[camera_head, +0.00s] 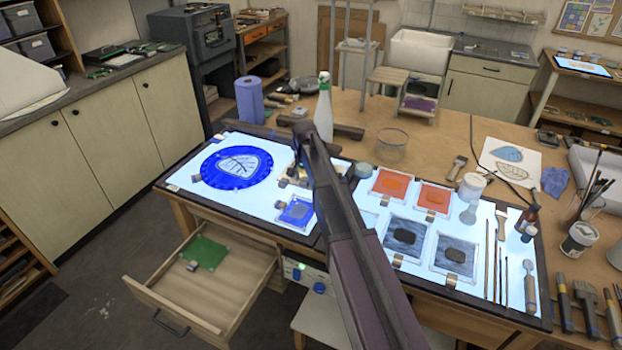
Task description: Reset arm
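My arm reaches from the bottom of the view up over the middle of the lit table (345,165). Its far end, where my gripper (298,172) is, hangs above the lit top between the blue round plate and the orange glass squares. The arm hides most of the gripper, so I cannot tell its finger opening or whether anything is in it. A blue round plate (211,181) with a leaf-shaped piece lies at the left. A small blue square (296,212) lies just below the gripper.
A white bottle with a green cap (323,112) stands close behind the arm's end. Orange squares (389,184), grey squares (406,232) and brushes (504,262) lie to the right. An open drawer (226,288) with a green sheet juts out at the front left.

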